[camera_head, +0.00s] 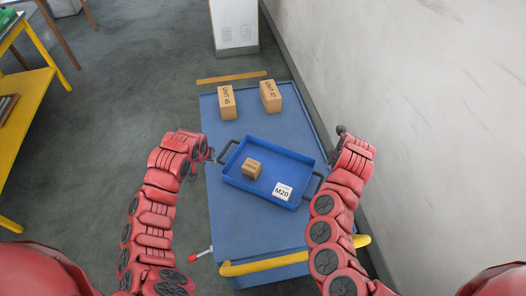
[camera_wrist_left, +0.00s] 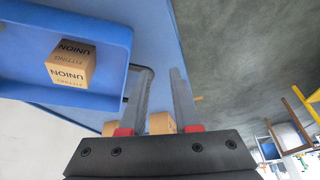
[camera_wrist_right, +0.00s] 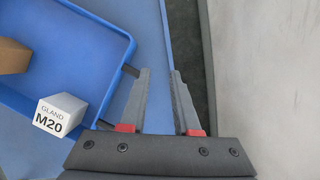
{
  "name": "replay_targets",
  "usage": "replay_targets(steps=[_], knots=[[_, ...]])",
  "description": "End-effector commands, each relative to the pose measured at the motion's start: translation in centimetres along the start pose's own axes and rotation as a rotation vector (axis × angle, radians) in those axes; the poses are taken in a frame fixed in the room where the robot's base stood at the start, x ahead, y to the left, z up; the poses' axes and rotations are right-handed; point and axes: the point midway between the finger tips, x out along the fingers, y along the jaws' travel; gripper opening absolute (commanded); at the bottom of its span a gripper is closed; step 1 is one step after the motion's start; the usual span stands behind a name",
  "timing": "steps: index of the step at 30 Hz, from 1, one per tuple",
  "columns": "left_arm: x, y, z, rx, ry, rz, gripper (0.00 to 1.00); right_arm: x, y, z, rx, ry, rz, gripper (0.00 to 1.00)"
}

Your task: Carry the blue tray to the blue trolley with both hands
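The blue tray (camera_head: 292,163) lies flat on the top of the blue trolley (camera_head: 238,215). It holds a small brown union-fitting box (camera_head: 251,168) and a white M20 gland box (camera_head: 284,191). A dark handle stands out on each side, the left handle (camera_head: 226,151) and the right handle (camera_head: 319,182). My left gripper (camera_head: 210,155) is open beside the left handle; in the left wrist view its fingers (camera_wrist_left: 161,76) are apart, with the handle by one finger. My right gripper (camera_head: 341,131) is by the tray's right side; in the right wrist view its fingers (camera_wrist_right: 160,76) are apart, one partly covering the handle.
Two brown boxes, UNIT 05 (camera_head: 227,102) and UNIT 47 (camera_head: 270,96), stand on the trolley's far end. A yellow push bar (camera_head: 265,263) is at its near end. A wall (camera_head: 430,100) runs close along the right. Open floor (camera_head: 120,90) and a yellow table (camera_head: 30,100) are left.

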Motion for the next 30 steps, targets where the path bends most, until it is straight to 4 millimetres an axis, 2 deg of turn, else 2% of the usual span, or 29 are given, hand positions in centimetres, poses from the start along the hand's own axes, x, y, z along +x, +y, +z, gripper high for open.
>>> replay_targets(steps=[7, 11, 14, 24, 30], knots=[[-0.1, 0.0, 0.0, 0.000, 0.001, -0.001, 0.30, 0.0, -0.1, 0.0, 0.001, 0.000, -0.001, 0.30], [-1.0, -0.1, -0.1, 0.000, 0.004, 0.000, 0.30, 0.0, -0.1, 0.0, 0.001, 0.000, -0.001, 0.30], [-2.3, -0.1, -0.1, -0.001, 0.002, 0.000, 0.30, 0.0, -0.1, 0.0, 0.001, 0.000, -0.001, 0.30], [-8.8, -0.1, -0.2, -0.002, 0.005, -0.001, 0.30, 0.0, -0.1, 0.0, 0.001, 0.000, -0.001, 0.30], [-11.3, -0.1, -0.1, -0.002, 0.002, 0.000, 0.30, 0.0, -0.1, 0.0, 0.001, 0.000, -0.001, 0.30]])
